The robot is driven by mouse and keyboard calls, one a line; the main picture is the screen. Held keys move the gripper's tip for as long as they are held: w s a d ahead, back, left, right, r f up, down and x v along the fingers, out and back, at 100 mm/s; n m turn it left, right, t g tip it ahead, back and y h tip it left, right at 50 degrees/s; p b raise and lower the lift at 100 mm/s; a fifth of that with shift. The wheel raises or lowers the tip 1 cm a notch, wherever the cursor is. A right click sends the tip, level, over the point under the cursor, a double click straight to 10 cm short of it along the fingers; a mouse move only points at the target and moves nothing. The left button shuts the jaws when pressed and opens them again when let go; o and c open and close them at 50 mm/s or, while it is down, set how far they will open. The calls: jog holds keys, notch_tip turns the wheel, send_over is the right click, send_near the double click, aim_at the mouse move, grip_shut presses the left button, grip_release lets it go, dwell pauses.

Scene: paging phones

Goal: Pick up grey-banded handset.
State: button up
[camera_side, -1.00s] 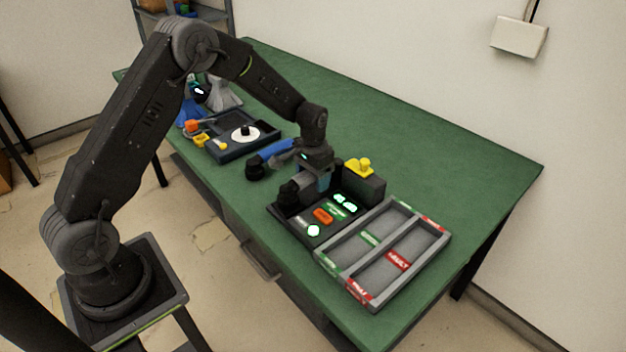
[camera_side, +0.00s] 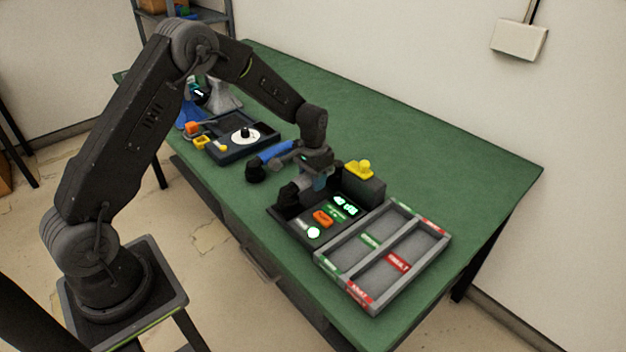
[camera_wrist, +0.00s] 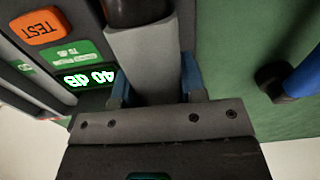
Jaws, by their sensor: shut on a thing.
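The grey-banded handset has a grey middle and black ends. In the wrist view its grey band (camera_wrist: 145,60) lies between the blue-padded fingertips of my gripper (camera_wrist: 152,88), which is shut on it. In the side view the handset's black near end (camera_side: 287,195) shows over the dark test unit (camera_side: 285,217), and my gripper (camera_side: 319,183) is over its middle. The far end is hidden behind the gripper there. I cannot tell whether the handset is clear of the unit.
A blue-banded handset (camera_side: 270,154) lies close left on the green table (camera_side: 440,150); its end shows in the wrist view (camera_wrist: 300,82). A grey divided tray (camera_side: 330,277) is at right. The far table is clear.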

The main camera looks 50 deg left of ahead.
jog(key=shift+r, duration=0.65)
notch_tip(320, 180, up, 3)
jog(key=shift+f, duration=0.1)
jog(key=s+a+r, duration=0.7)
jog(key=a+r, duration=0.3)
jog(key=r, duration=0.2)
jog(key=w+d, duration=0.3)
jog(key=d, duration=1)
jog(key=w+d, duration=0.3)
jog(key=d, duration=1)
jog(key=d+f, duration=0.8)
jog(key=w+d+f, duration=0.1)
jog(key=d+f, duration=0.3)
jog(key=f, duration=0.1)
jog(key=shift+d+f, duration=0.3)
jog(key=shift+d, duration=0.05)
jog(key=shift+f, duration=1.85)
